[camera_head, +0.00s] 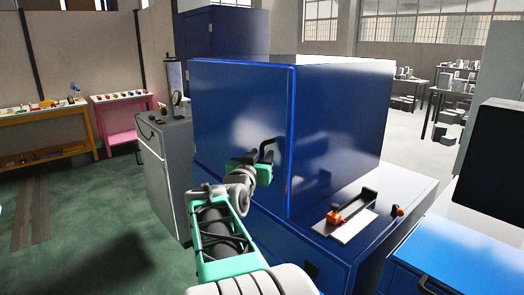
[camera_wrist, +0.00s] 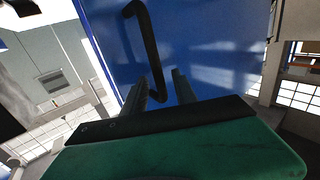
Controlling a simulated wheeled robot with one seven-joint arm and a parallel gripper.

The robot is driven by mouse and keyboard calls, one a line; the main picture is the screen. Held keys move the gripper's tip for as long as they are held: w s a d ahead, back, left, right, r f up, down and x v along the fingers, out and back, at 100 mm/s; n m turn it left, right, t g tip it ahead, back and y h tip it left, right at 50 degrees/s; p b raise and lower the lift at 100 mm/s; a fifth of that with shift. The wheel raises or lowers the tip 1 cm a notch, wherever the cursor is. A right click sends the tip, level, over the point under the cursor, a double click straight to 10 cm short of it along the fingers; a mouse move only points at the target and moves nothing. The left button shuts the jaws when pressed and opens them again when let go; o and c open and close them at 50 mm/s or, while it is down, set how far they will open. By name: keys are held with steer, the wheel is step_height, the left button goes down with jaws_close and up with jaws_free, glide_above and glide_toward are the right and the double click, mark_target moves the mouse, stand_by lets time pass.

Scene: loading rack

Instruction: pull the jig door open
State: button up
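The jig door is the glossy blue front panel (camera_head: 225,110) of a big blue box; it looks shut or nearly so. Its black bar handle (camera_head: 268,146) stands near the right edge. In the wrist view the blue door (camera_wrist: 210,50) fills the upper middle and the handle (camera_wrist: 147,38) runs down from the top. My gripper (camera_head: 262,162), green with dark fingers, is at the handle's lower part. In the wrist view my gripper's fingers (camera_wrist: 160,82) are apart, with the handle's lower end between them and gaps visible beside it. Contact cannot be told.
The blue box (camera_head: 345,110) sits on a base with a pale top (camera_head: 405,190), which carries a black-and-orange clamp (camera_head: 345,212). A grey cabinet (camera_head: 165,165) stands left of the door. Green floor (camera_head: 90,215) is open at left. A blue-fronted bench (camera_head: 415,275) is at right.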

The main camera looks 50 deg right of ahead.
steer(key=shift+w+d, duration=0.2)
steer(key=shift+d, duration=0.3)
jaws_close()
stand_by(1.1)
